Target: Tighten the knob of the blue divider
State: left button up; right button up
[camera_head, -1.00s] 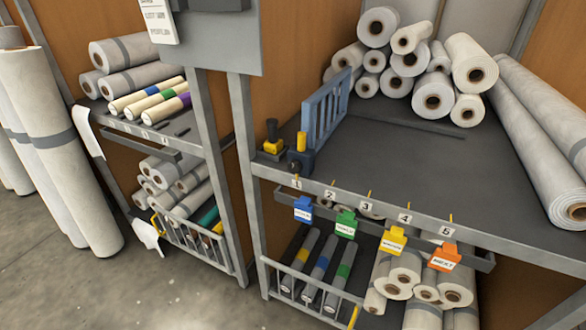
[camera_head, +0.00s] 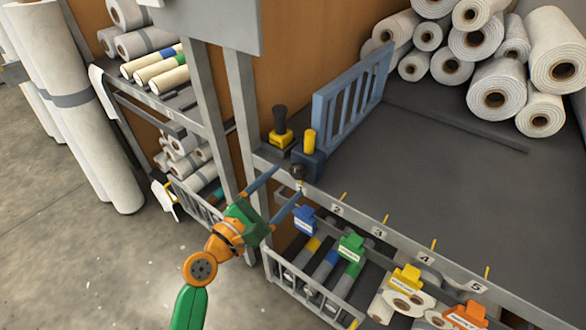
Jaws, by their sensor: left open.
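The blue divider (camera_head: 326,113) is a slatted panel standing at the left end of the dark shelf. Its blue base block (camera_head: 305,162) carries an upright yellow handle (camera_head: 309,141). A small dark knob (camera_head: 297,172) is on the front of the block, above the shelf's front rail. My left gripper (camera_head: 287,181) is open and empty in front of the rail. Its two long blue fingers point at the knob, their tips to its left and just below it; I cannot tell whether they touch it. My right gripper is out of view.
A black-and-yellow device (camera_head: 282,132) stands just left of the block, by the metal post (camera_head: 243,105). Numbered labels line the front rail (camera_head: 400,245), with colored tags (camera_head: 350,246) below. White rolls (camera_head: 495,85) fill the shelf's back; its middle is mostly clear.

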aim_at(295, 174)
pick_arm(q)
jog(key=x, duration=0.4)
jog(key=shift+w+f, duration=0.1)
jog(key=shift+f, duration=0.05)
jog(key=c, duration=0.4)
grip_shut()
